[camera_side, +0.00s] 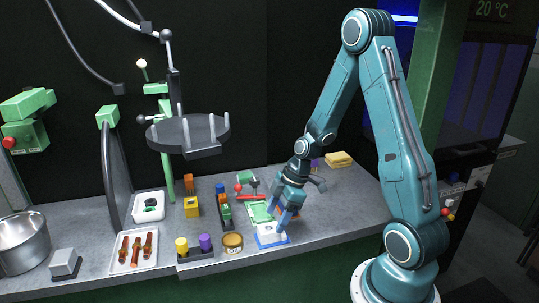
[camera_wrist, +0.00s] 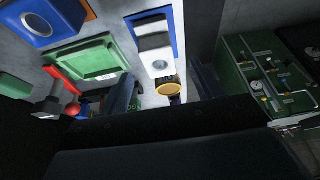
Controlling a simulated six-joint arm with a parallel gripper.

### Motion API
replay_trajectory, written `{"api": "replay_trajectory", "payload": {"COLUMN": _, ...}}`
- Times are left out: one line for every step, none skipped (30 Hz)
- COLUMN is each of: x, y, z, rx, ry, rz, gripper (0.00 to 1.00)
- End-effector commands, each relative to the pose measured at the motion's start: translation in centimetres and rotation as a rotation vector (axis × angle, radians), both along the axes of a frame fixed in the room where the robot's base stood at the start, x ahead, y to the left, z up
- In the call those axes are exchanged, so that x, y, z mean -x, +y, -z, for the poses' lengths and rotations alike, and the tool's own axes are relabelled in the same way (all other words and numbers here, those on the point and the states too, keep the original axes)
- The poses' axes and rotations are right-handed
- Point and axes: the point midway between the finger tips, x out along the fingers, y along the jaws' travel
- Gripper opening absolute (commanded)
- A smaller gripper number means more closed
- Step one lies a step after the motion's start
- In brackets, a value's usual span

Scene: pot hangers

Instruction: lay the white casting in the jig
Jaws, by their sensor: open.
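The white casting (camera_side: 268,229) sits on a blue-edged pad (camera_side: 273,243) near the front of the bench. In the wrist view the casting (camera_wrist: 155,43) is a pale stepped block with a round hole, over the blue pad (camera_wrist: 178,32). The green jig (camera_side: 260,212) lies just behind the pad; in the wrist view it is a shallow green frame (camera_wrist: 95,60) that looks empty.
A red-handled clamp (camera_side: 250,197) stands behind the jig. A round tin (camera_side: 232,243) and a block rack (camera_side: 196,252) are left of the pad. A white tray (camera_side: 134,252) is further left. Yellow sponges (camera_side: 339,159) lie behind right. The bench right of the pad is clear.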

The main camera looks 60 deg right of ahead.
Motion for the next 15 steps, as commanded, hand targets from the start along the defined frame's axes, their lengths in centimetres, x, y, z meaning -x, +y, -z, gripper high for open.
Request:
{"api": "replay_trajectory", "payload": {"x": 0.0, "y": 0.0, "z": 0.0, "rx": 0.0, "ry": 0.0, "rz": 0.0, "gripper": 0.65}}
{"api": "replay_trajectory", "payload": {"x": 0.0, "y": 0.0, "z": 0.0, "rx": 0.0, "ry": 0.0, "rz": 0.0, "gripper": 0.65}}
{"api": "replay_trajectory", "payload": {"x": 0.0, "y": 0.0, "z": 0.1, "rx": -0.001, "ry": 0.001, "rz": 0.0, "gripper": 0.65}}
{"api": "replay_trajectory", "payload": {"x": 0.0, "y": 0.0, "z": 0.2, "rx": -0.001, "ry": 0.001, "rz": 0.0, "gripper": 0.65}}
{"api": "replay_trajectory", "payload": {"x": -0.1, "y": 0.1, "z": 0.3, "rx": -0.001, "ry": 0.001, "rz": 0.0, "gripper": 0.65}}
{"api": "replay_trajectory", "payload": {"x": -0.1, "y": 0.1, "z": 0.4, "rx": -0.001, "ry": 0.001, "rz": 0.0, "gripper": 0.65}}
{"api": "replay_trajectory", "payload": {"x": -0.2, "y": 0.1, "z": 0.6, "rx": -0.001, "ry": 0.001, "rz": -0.001, "gripper": 0.65}}
{"api": "replay_trajectory", "payload": {"x": -0.2, "y": 0.2, "z": 0.8, "rx": -0.001, "ry": 0.003, "rz": -0.001, "gripper": 0.65}}
{"api": "replay_trajectory", "payload": {"x": -0.3, "y": 0.3, "z": 1.1, "rx": -0.001, "ry": 0.003, "rz": -0.001, "gripper": 0.65}}
{"api": "replay_trajectory", "payload": {"x": -0.4, "y": 0.3, "z": 1.3, "rx": -0.001, "ry": 0.003, "rz": -0.001, "gripper": 0.65}}
{"api": "replay_trajectory", "payload": {"x": -0.4, "y": 0.4, "z": 1.5, "rx": -0.001, "ry": 0.003, "rz": -0.001, "gripper": 0.65}}
{"api": "replay_trajectory", "payload": {"x": -0.5, "y": 0.5, "z": 1.9, "rx": -0.002, "ry": 0.003, "rz": -0.002, "gripper": 0.65}}
{"api": "replay_trajectory", "payload": {"x": -0.6, "y": 0.5, "z": 2.2, "rx": -0.002, "ry": 0.003, "rz": -0.002, "gripper": 0.65}}
{"api": "replay_trajectory", "payload": {"x": -0.7, "y": 0.6, "z": 2.4, "rx": -0.001, "ry": 0.003, "rz": -0.001, "gripper": 0.65}}
{"api": "replay_trajectory", "payload": {"x": -0.8, "y": 0.7, "z": 2.8, "rx": -0.002, "ry": 0.003, "rz": -0.002, "gripper": 0.65}}
